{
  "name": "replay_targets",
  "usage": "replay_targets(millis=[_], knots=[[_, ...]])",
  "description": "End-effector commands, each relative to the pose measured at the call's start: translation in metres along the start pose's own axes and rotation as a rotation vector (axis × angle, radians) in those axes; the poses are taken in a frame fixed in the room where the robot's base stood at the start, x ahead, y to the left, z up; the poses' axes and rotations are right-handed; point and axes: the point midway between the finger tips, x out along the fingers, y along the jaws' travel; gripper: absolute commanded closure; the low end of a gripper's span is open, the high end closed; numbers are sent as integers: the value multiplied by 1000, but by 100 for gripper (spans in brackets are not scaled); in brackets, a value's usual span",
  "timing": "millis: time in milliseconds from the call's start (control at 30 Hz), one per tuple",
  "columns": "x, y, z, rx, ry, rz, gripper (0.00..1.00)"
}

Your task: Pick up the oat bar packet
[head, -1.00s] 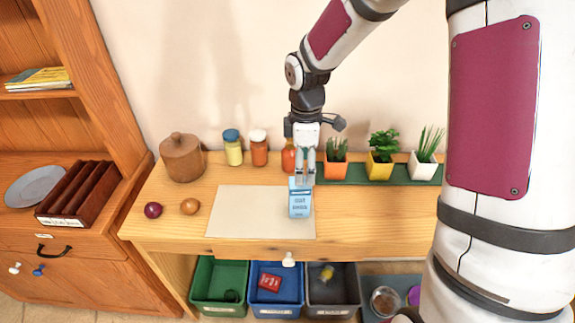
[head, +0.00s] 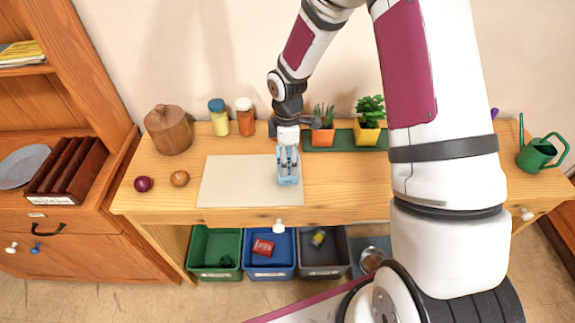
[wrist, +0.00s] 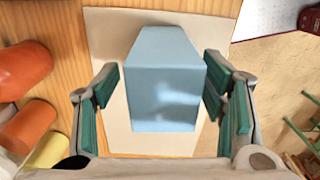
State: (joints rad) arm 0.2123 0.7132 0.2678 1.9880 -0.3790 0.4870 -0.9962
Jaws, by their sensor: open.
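The oat bar packet (head: 289,181) is a light blue box standing on the beige mat (head: 232,185), near its right side. In the wrist view the packet (wrist: 162,85) is between the two fingers, with its plain top face towards the camera. My gripper (head: 288,160) is directly above and around the packet's upper part, its fingers pointing down. In the wrist view my open gripper (wrist: 165,92) has a teal-padded finger on each side. A gap shows on the left; the right finger is closer to the packet. The packet's lower part is partly hidden in the wrist view.
Jars (head: 219,117), a wooden pot (head: 168,130) and potted plants (head: 369,120) stand along the back of the table (head: 340,190). Bins (head: 214,250) are below. A green watering can (head: 541,152) is at right.

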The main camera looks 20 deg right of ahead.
Motion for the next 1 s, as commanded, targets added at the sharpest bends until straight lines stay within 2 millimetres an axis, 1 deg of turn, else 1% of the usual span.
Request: replay_targets(millis=[33, 100, 200, 300, 567, 600, 767, 800, 1000], knots=[[7, -4, 0, -2, -1, -5, 35], [16, -5, 0, -1, -1, -5, 35], [29, -4, -1, -1, -1, -3, 35], [37, -3, -1, 0, -1, -3, 35], [39, -2, 0, 0, 0, -1, 35], [39, -2, 0, 0, 0, -1, 40], [39, -2, 0, 0, 0, -1, 76], [39, -2, 0, 0, 0, -1, 78], [39, -2, 0, 0, 0, -1, 78]])
